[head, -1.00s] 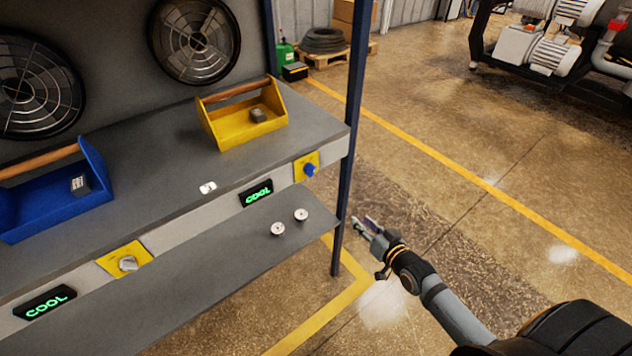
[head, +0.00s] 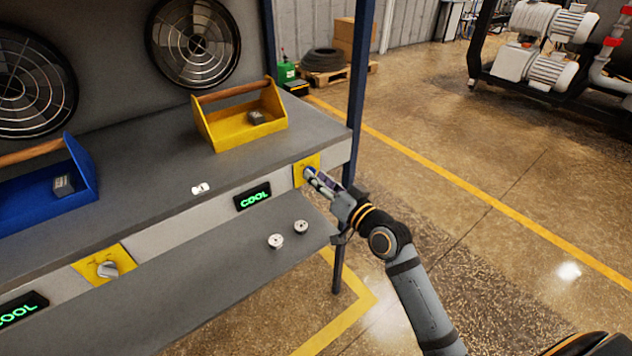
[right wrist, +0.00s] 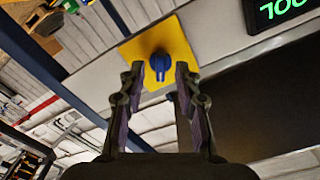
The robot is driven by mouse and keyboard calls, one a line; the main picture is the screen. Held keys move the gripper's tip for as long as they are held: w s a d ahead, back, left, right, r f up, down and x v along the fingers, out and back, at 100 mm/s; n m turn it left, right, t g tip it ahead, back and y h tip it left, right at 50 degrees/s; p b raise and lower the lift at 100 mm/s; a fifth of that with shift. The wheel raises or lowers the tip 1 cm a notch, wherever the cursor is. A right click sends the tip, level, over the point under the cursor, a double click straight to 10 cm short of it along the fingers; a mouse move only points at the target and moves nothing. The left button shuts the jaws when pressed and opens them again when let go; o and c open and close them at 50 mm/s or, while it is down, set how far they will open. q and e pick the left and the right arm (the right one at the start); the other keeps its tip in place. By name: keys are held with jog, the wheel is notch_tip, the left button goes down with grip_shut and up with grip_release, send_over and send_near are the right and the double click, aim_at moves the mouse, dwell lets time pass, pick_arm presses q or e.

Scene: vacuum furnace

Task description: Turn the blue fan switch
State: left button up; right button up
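The blue fan switch (right wrist: 160,64) sits on a yellow plate (right wrist: 184,46) in the right wrist view. In the head view its yellow plate (head: 299,172) is on the right end of the bench's front edge, and the knob is mostly hidden by my right gripper (head: 316,179). My right gripper (right wrist: 158,80) is open. Its two fingers stand on either side of the blue knob in the right wrist view, with gaps visible; I cannot tell whether they touch it. My left gripper is not in view.
A grey knob (head: 107,270) on another yellow plate is further left. Green COOL displays (head: 252,196) sit on the bench front. A lower shelf (head: 200,287) juts out below, and a dark blue post (head: 359,80) stands close to my right arm.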

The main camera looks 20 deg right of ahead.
jog(key=shift+w+a, duration=0.25)
jog(key=shift+w, duration=0.4)
grip_shut()
